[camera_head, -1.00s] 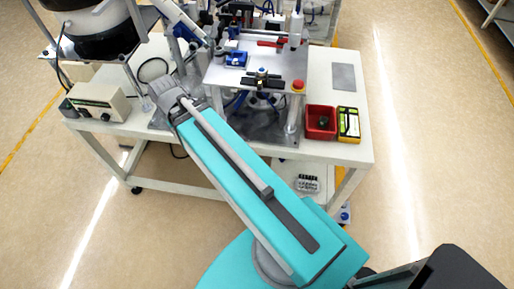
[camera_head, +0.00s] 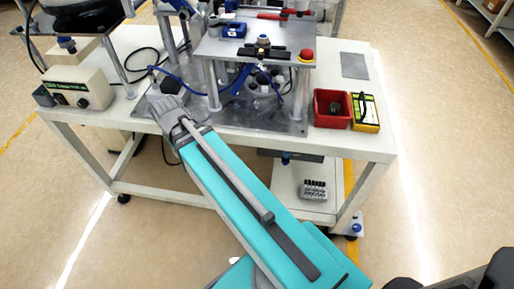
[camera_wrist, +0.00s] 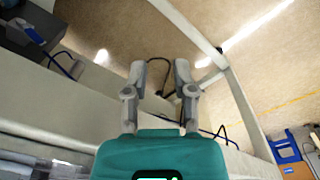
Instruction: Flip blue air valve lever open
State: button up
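A small blue part (camera_head: 286,157) shows at a dark unit under the table's front edge in the head view. It may be the air valve lever; it is too small to tell its position. In the wrist view, a blue handle-like part (camera_wrist: 33,32) sits on a dark body at the upper left, with a blue tube nearby. My gripper (camera_wrist: 160,72) shows in the wrist view with its two fingers apart and nothing between them. It is to the right of that blue part, not touching it.
The white table (camera_head: 345,146) carries a red bin (camera_head: 331,120), a yellow-black case (camera_head: 365,112) and a control box (camera_head: 83,89). A lower shelf (camera_head: 290,185) holds small parts (camera_head: 313,190). Table legs cross the wrist view. Floor in front is open.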

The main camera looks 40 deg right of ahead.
notch_tip(320, 180, down, 24)
jog(key=w+d+m+b, duration=0.2)
jog(key=w+b, duration=0.1)
jog(key=b, duration=2)
jog(key=w+d+m+g+h, duration=0.1)
jog(key=w+d+m, duration=0.3)
jog(key=d+m, duration=0.8)
jog(key=w+d+m+g+h, duration=0.1)
jog(key=w+d+m, duration=0.4)
jog(key=d+m, duration=0.7)
jog(key=shift+w+d+r+m+g+h, duration=0.25)
jog(key=shift+d+r+m+g+h, duration=0.15)
jog(key=shift+d+g, duration=0.5)
jog(key=shift+s, duration=0.1)
jog(key=s+d, duration=0.3)
jog(key=s, duration=0.1)
jog(key=s+d, duration=0.4)
jog(key=shift+s+d, duration=0.2)
jog(key=shift+s, duration=0.15)
jog(key=shift+s+d+f+b, duration=0.25)
jog(key=shift+d+f+b, duration=0.05)
jog(key=shift+f+b, duration=0.4)
